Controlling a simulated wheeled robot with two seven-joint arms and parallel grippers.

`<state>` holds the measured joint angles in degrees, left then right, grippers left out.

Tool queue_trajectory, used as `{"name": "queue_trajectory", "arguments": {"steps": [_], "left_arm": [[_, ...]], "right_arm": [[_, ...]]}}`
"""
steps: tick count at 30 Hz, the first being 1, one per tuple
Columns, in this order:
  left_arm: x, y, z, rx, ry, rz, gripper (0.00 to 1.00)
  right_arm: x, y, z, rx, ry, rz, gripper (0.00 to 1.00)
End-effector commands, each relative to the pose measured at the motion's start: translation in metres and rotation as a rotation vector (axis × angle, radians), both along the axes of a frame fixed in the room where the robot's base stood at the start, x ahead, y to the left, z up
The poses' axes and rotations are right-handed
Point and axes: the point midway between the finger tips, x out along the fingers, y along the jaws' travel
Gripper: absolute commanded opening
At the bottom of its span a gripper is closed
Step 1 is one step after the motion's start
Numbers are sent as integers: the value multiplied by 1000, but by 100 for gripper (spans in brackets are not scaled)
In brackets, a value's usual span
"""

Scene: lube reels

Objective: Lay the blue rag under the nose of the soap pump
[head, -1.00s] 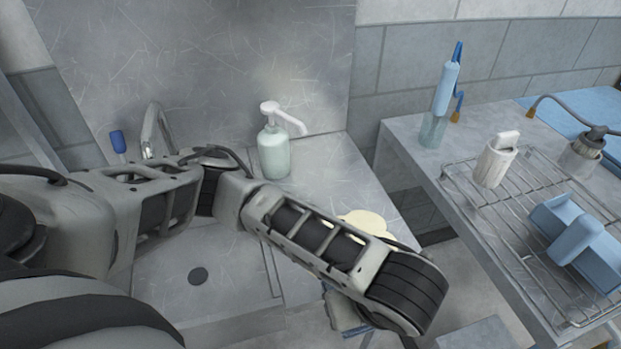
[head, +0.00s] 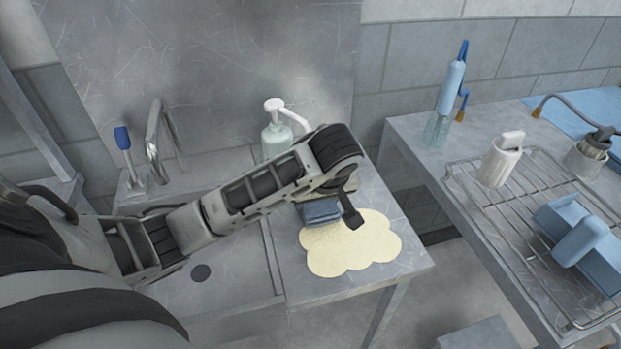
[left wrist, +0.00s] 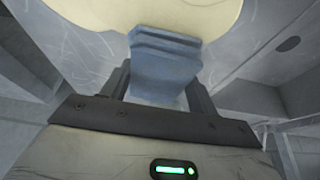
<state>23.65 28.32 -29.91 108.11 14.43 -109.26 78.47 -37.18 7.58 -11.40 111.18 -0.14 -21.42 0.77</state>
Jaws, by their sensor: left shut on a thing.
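The blue rag (head: 321,212) is a folded bundle held in my left gripper (head: 330,205), over the back left edge of a pale yellow patch on the counter. In the left wrist view the rag (left wrist: 164,65) sits between the two fingers of the left gripper (left wrist: 160,85), which is shut on it. I cannot tell whether the rag touches the counter. The soap pump (head: 275,132), a pale green bottle with a white head and nose, stands upright at the back of the counter. My left arm hides its lower part and the end of its nose. My right gripper is not in view.
The cream, cloud-shaped patch (head: 352,250) lies flat on the metal counter (head: 405,268). A sink with a tap (head: 153,140) and a blue-handled brush (head: 123,140) is at left. At right, another bench holds a wire rack (head: 490,215), a white container (head: 502,158) and blue parts.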

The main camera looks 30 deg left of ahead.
Motion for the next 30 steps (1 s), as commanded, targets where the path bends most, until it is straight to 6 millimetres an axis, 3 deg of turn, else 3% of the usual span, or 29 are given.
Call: {"name": "queue_trajectory", "arguments": {"steps": [14,26,27,28,30], "left_arm": [[37,43,0,-2,-1,1,41],[36,41,-5,-2,0,-2,41],[36,41,-4,-3,-1,-1,71],[36,41,-4,-3,-1,-1,79],[36,41,-4,-3,-1,-2,81]], "right_arm": [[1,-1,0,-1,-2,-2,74],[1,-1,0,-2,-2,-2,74],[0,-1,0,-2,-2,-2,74],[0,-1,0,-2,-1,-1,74],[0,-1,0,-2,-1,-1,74]]}}
